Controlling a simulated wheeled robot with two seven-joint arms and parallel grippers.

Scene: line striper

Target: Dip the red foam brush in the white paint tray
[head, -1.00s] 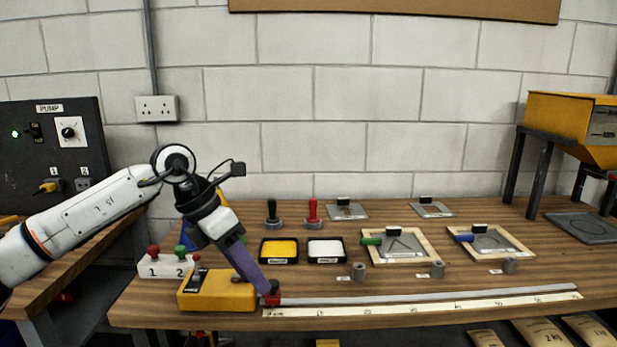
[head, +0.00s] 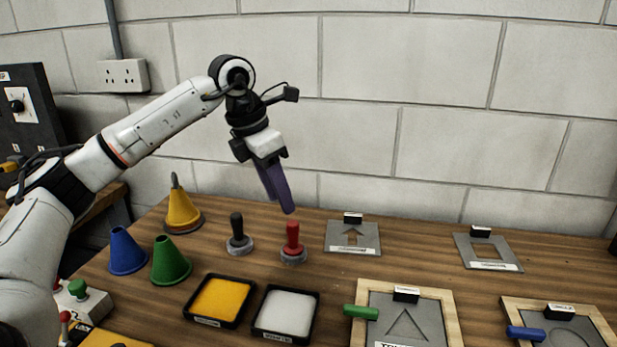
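The red foam brush (head: 292,238) stands upright, red handle up, on a round grey base on the wooden bench. The white paint tray (head: 286,312), black-rimmed with a pale fill, lies in front of it. My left gripper (head: 281,208) points down with its purple fingers just above the red handle in the picture. I see no contact with the handle. The fingers overlap from this angle, so their opening is unclear. Nothing shows held in them. My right gripper is out of view.
A black-handled brush (head: 237,232) stands left of the red one. A yellow paint tray (head: 220,299) lies beside the white tray. Blue (head: 126,250), green (head: 170,261) and yellow cones (head: 182,210) stand further left. A framed stencil (head: 362,298) lies right of the white tray.

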